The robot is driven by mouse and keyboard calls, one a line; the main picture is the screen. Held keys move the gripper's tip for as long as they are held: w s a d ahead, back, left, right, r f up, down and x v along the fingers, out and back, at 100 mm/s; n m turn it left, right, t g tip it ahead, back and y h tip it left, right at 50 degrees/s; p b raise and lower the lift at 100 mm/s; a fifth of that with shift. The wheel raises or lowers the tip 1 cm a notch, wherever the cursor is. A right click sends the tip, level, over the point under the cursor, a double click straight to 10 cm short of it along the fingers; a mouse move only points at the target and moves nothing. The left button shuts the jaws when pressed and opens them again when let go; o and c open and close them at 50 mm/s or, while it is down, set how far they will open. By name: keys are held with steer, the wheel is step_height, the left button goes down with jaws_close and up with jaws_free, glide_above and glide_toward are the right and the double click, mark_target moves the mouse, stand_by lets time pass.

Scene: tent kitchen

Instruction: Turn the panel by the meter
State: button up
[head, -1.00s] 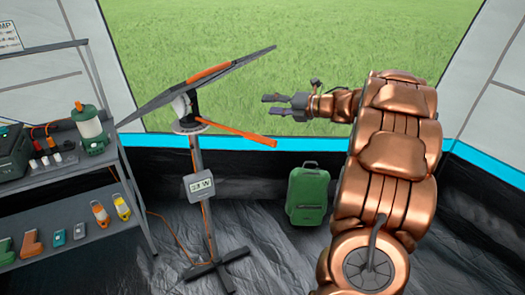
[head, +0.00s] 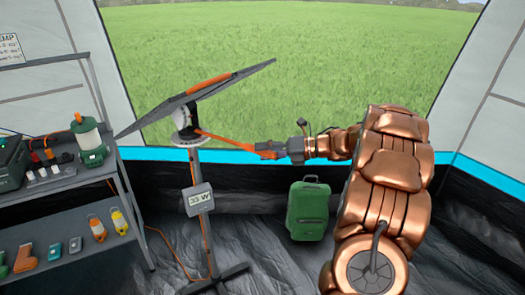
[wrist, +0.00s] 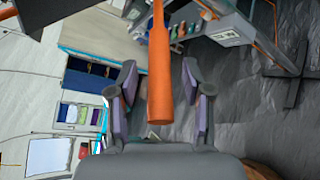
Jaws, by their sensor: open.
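The tilted dark solar panel (head: 160,112) with an orange strip stands on a grey post, in the head view. An orange handle (head: 225,141) reaches right from the pivot under it. My gripper (head: 264,150) is at the handle's free end. In the wrist view the handle (wrist: 159,65) lies between the spread fingers of my gripper (wrist: 160,75), with gaps on both sides. The meter (head: 198,199) is a pale box on the post; its small reading ends in W, the digits unclear. It also shows in the wrist view (wrist: 228,37).
A shelf unit (head: 130,190) with a lantern (head: 90,143) and small tools stands left of the post. A green suitcase (head: 307,210) stands by the tent wall, below my arm. The dark floor between post and suitcase is clear.

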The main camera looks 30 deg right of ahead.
steer(key=shift+w+a+f, duration=0.15)
steer(key=shift+w+a, duration=0.25)
steer(key=shift+a, duration=0.05)
steer(key=shift+c, duration=0.5)
jaws_close()
